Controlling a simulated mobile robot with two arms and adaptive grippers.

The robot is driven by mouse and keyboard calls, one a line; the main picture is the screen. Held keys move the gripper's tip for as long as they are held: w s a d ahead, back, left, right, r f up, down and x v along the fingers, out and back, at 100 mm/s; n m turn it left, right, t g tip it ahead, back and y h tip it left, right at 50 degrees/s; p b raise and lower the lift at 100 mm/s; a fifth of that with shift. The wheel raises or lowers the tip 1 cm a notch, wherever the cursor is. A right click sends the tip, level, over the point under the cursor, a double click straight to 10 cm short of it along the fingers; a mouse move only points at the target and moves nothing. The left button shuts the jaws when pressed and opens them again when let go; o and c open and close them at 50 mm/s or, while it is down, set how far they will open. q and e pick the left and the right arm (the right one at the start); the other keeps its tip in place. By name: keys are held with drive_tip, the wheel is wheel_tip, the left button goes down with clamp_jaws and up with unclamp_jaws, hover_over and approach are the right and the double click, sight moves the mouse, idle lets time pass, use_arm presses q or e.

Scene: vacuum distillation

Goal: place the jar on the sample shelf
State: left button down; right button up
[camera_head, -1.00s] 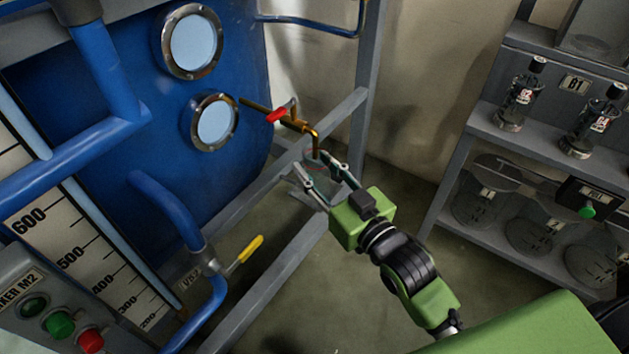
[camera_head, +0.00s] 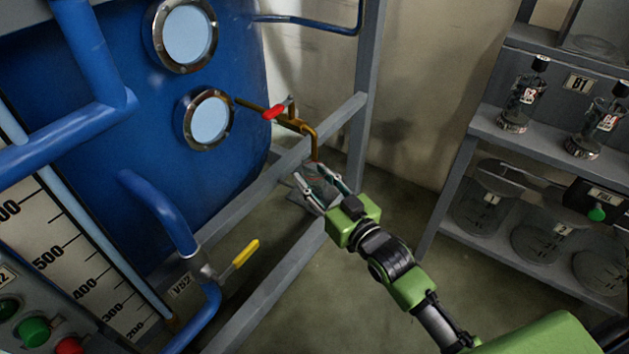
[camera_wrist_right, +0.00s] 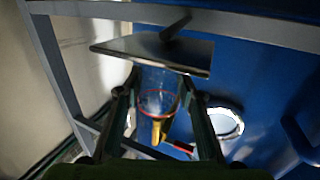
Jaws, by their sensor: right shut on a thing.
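The clear glass jar (camera_head: 321,184) is small and partly hidden between the fingers of my right gripper (camera_head: 318,180), just below the brass outlet pipe (camera_head: 314,148). In the right wrist view the jar (camera_wrist_right: 157,82) shows between the two fingers, with a reddish ring at its mouth. My right gripper (camera_wrist_right: 160,90) is shut on it. A flat metal plate (camera_wrist_right: 150,52) lies close to the jar's base; I cannot tell whether they touch. The sample shelf (camera_head: 540,146) is at the right, well apart from the gripper. My left gripper is not in view.
Two dark-capped bottles (camera_head: 522,95) stand on the shelf beside a label plate. Large glass vessels (camera_head: 478,203) stand on the level below. A red valve handle (camera_head: 274,112) and a grey frame bar (camera_head: 350,112) are close to the gripper. The floor between frame and shelf is clear.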

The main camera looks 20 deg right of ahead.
drive_tip(key=o, duration=1.1)
drive_tip(key=shift+f, duration=0.1)
drive_tip(key=shift+o, duration=0.2)
